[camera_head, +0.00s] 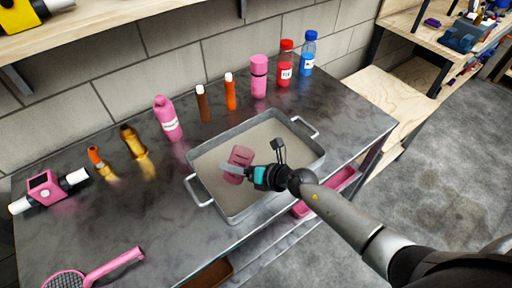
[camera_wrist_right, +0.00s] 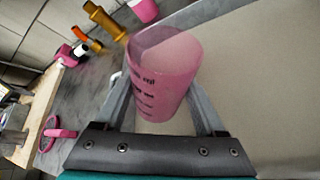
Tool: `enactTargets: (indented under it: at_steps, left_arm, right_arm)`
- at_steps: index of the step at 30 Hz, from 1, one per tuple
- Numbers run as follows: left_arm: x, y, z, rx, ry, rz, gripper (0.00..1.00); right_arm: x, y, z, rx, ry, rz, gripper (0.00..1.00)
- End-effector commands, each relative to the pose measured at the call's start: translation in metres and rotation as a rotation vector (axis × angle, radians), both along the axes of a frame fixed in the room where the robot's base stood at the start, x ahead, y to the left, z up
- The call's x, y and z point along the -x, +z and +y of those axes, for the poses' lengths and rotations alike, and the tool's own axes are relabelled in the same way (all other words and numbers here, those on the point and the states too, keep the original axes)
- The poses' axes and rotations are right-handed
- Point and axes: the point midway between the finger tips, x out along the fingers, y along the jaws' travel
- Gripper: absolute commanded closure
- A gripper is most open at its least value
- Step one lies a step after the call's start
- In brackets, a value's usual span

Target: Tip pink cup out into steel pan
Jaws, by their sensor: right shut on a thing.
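The pink cup (camera_head: 242,156) is see-through with dark measuring marks. My right gripper (camera_head: 236,168) is shut on it and holds it over the left part of the steel pan (camera_head: 323,160). In the right wrist view, the cup (camera_wrist_right: 160,85) sits between the two grey fingers, its open rim away from the palm. The cup looks tilted in the head view; how far I cannot tell. Whether it holds anything is unclear. The pan is rectangular with two handles, and its floor looks pale and bare. My left gripper is not in view.
The pan stands on a dark metal bench (camera_head: 100,220). Behind it are several bottles, among them a pink bottle (camera_head: 167,118) and a red bottle (camera_head: 286,64). A pink racket (camera_head: 95,272) and a pink device (camera_head: 46,188) lie left. Wooden shelves (camera_head: 395,95) stand right.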

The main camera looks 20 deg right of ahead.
Motion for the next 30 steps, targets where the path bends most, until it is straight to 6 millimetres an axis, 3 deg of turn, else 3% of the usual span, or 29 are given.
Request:
enactTargets:
  at_steps: [14,20,30]
  left_arm:
    - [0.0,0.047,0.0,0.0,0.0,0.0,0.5]
    - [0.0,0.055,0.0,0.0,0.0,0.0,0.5]
    - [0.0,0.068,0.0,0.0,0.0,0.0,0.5]
  right_arm:
    - [0.014,0.003,0.02,0.259,0.001,-0.186,0.91]
    - [0.02,-0.001,0.027,0.397,0.0,-0.286,0.91]
    - [0.024,0.009,0.032,0.524,0.0,-0.378,0.91]
